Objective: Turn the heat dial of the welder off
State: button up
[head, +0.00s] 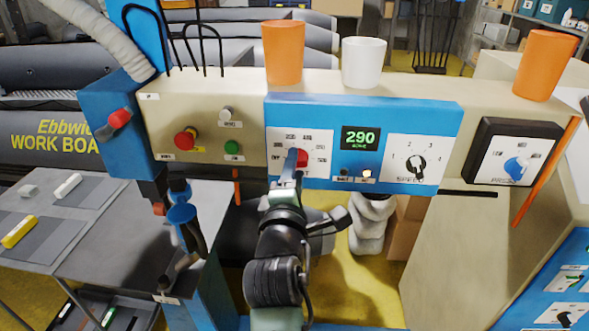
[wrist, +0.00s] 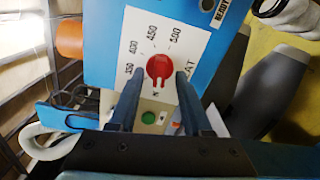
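The welder's blue control panel (head: 365,115) faces me, with a green display (head: 361,138) reading 290. Its red heat dial (head: 302,158) sits on the white scale plate at the left and is mostly hidden by my gripper (head: 294,160) in the head view. In the wrist view the whole red dial (wrist: 159,66) shows, with scale numbers 350 to 500 around it. My gripper (wrist: 160,76) is open, with one finger on each side of the dial and small gaps visible. I cannot tell the dial's exact pointer setting.
A black speed knob (head: 416,164) is on the same panel, right of the display. A red button (head: 185,140) and a green button (head: 232,147) are to the left. Orange (head: 284,52) and white (head: 363,62) cups stand on top. A blue pressure dial (head: 515,167) is farther right.

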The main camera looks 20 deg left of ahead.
jog(key=b+v, duration=0.3)
jog(key=v, duration=1)
jog(key=shift+b, duration=0.4)
jog(key=s+d+r+m+t+h, duration=0.1)
jog(key=d+r+m, duration=0.4)
jog(key=r, duration=0.5)
jog(key=s+d+r+m+t+h, duration=0.2)
jog(key=s+d+r+m+t, duration=0.2)
jog(key=r+m, duration=0.6)
jog(key=s+d+r+m+t+h, duration=0.2)
jog(key=d+r+m+t, duration=0.3)
jog(key=r+m, duration=0.3)
notch_tip(320, 180, up, 4)
jog(key=shift+s+d+f, duration=0.1)
jog(key=shift+s+d, duration=0.15)
jog(key=shift+d, duration=0.35)
